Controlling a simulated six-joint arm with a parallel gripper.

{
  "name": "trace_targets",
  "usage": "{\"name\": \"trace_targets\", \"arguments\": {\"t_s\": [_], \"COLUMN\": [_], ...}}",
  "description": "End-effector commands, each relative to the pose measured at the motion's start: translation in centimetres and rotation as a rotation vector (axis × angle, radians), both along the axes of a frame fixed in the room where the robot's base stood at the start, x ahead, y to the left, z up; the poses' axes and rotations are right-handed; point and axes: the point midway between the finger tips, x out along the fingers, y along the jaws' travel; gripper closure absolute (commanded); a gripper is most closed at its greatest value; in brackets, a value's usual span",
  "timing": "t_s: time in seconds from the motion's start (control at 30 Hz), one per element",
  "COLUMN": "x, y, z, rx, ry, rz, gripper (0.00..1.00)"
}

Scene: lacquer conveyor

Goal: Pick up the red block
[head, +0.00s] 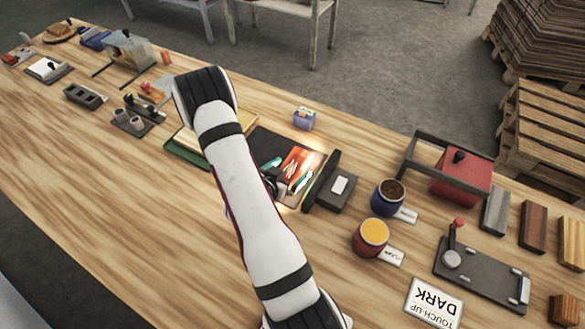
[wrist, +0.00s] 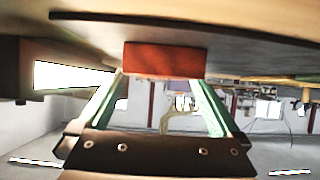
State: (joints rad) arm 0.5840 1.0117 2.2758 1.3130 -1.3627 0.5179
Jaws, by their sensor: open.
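The red block (wrist: 163,59) shows in the wrist view as a flat-faced red block just ahead of my gripper (wrist: 161,80). It spans most of the gap between the two green-edged fingertips; whether they touch it I cannot tell. In the head view my gripper (head: 288,175) is low over the dark mat at mid-table, fingers open. A bright red-orange surface (head: 301,158) shows beside the fingers there, partly hidden by them; glare blurs its outline.
A black upright piece with a grey base (head: 337,192) stands close to the right of my gripper. Blue (head: 386,203) and red (head: 369,240) pots are further right. A small blue-purple box (head: 304,119) is behind. The left foreground of the table is clear.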

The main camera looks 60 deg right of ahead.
Motion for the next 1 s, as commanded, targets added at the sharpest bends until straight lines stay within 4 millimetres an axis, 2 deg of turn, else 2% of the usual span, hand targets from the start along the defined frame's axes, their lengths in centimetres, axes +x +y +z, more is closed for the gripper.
{"name": "trace_targets", "arguments": {"t_s": [0.1,0.3,0.77,0.8,1.0], "x": [-0.02,0.03,0.03,0.04,0.05], "y": [-1.00,-1.03,-1.00,-1.01,-1.02], "z": [-0.50,-0.51,-0.48,-0.46,-0.33], "rx": [0.000,0.000,0.000,0.000,0.000], "ry": [-0.001,-0.001,-0.002,-0.002,-0.002], "rz": [0.000,0.002,0.001,0.001,0.001], "gripper": [0.00,0.02,0.85,0.87,0.87]}}
